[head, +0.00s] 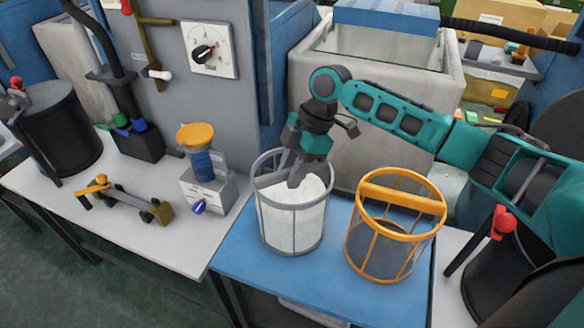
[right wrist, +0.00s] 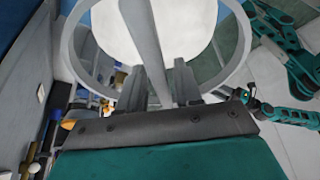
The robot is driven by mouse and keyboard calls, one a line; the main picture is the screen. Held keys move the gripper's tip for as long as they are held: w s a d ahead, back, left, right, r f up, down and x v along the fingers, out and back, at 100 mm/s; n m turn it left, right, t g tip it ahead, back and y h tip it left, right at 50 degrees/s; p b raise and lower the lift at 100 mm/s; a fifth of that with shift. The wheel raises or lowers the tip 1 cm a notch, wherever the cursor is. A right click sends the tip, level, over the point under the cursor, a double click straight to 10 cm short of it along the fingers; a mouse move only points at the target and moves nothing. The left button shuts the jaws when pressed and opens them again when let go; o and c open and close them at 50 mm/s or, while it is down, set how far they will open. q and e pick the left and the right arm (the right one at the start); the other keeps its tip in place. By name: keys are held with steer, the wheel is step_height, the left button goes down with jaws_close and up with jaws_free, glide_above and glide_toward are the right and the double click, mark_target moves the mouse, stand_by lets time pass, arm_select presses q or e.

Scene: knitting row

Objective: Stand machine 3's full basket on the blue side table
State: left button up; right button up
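A grey wire-frame basket (head: 291,222) full of white material stands upright on the blue side table (head: 236,262), on its left part. My right gripper (head: 296,172) reaches down into its top from above. In the right wrist view the basket's grey handle bar (right wrist: 141,30) runs between my right gripper's two fingers (right wrist: 167,80), which close around it with no clear gap. The white fill (right wrist: 115,30) shows below the rim. Whether the basket presses fully on the table is hard to tell. My left gripper is not seen in the head view.
An orange basket (head: 372,185) with a dark inside stands close on the right of the table. A white bench (head: 150,232) with an orange-capped post (head: 196,135) and a tool adjoins on the left. A tall grey bin (head: 375,80) stands behind.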

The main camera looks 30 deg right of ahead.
steer(key=shift+o, duration=0.9)
steer(key=v, duration=1.2)
steer(key=shift+p, duration=0.35)
